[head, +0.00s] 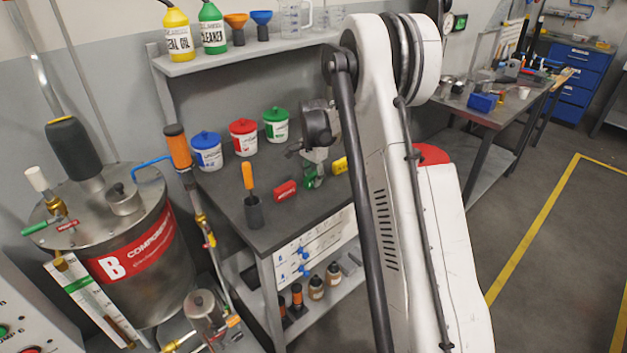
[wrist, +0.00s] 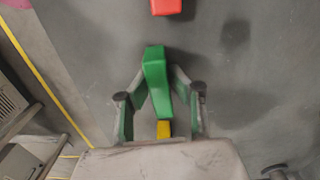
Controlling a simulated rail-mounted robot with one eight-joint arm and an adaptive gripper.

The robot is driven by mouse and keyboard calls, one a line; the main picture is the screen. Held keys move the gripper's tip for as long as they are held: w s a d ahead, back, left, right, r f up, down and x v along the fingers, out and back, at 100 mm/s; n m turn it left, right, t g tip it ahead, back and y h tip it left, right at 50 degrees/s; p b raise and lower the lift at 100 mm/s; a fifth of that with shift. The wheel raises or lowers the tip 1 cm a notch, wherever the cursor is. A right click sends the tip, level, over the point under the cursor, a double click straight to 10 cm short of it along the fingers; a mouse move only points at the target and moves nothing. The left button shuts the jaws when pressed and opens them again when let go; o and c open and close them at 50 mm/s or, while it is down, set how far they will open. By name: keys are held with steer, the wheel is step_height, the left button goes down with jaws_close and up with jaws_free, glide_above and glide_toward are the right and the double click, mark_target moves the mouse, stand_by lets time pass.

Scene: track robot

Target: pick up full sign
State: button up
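A green block, which I take to be the full sign, shows in the middle of the wrist view (wrist: 156,78). In the head view it shows only partly, on the grey workbench below my gripper (head: 314,170). In the wrist view my gripper (wrist: 160,90) has its fingers spread on either side of the green block. The fingers look apart from it, though contact at the tips is hard to judge. No lettering on the green block is readable.
A red block (head: 285,190) lies left of my gripper on the workbench (head: 225,190), and a yellow block (head: 340,165) lies right. Behind stand blue (head: 207,152), red (head: 243,138) and green (head: 276,125) lidded tubs. An orange-handled tool (head: 248,177) stands in a dark holder at front left.

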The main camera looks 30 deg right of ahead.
jaws_close()
steer(key=shift+r, duration=0.1)
